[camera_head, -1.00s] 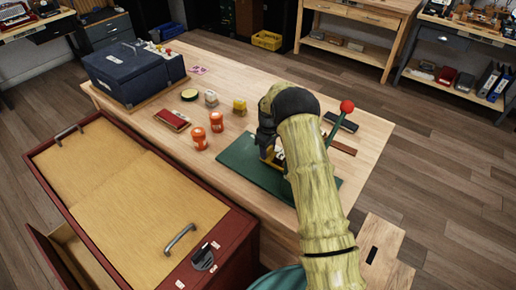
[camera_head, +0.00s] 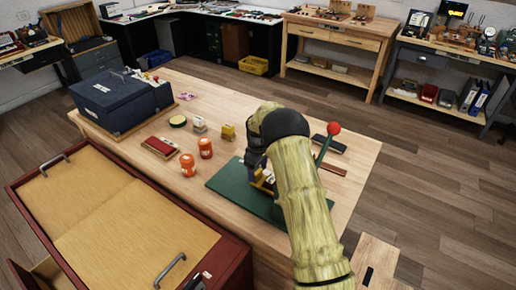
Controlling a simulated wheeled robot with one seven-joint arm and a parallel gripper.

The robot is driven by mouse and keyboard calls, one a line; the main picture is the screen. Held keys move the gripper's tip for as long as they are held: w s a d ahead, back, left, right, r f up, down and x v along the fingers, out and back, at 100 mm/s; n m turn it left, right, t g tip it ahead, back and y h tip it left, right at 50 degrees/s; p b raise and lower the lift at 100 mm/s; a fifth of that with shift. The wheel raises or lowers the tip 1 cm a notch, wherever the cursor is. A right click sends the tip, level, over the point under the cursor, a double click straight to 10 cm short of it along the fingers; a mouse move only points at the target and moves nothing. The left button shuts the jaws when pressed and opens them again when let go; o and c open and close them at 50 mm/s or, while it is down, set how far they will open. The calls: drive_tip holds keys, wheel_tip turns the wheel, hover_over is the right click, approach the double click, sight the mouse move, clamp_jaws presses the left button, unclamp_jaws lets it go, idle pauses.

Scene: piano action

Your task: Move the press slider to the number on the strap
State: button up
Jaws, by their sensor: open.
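The press (camera_head: 325,148) stands on the table on a dark green base, with a green lever ending in a red knob (camera_head: 334,128). My arm reaches over it and hides most of its body. My gripper (camera_head: 262,180) is at the press's left side, low over the green base (camera_head: 230,186); its fingertips are mostly hidden by my own arm. A small yellow and pale part (camera_head: 266,184) shows by the gripper; I cannot tell whether it is the slider. No strap with a number can be made out.
A red cabinet (camera_head: 225,262) stands in front. A dark flat item lies behind the lever.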

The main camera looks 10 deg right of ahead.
wheel_tip(320, 180, up, 15)
drive_tip(key=b, duration=0.1)
idle(0.5)
drive_tip(key=s+r+m+t+p, duration=0.2)
drive_tip(key=s+m, duration=0.7)
drive_tip(key=s, duration=2.4)
drive_tip(key=shift+d+r+t+p, duration=0.3)
drive_tip(key=shift+d+r+p, duration=0.1)
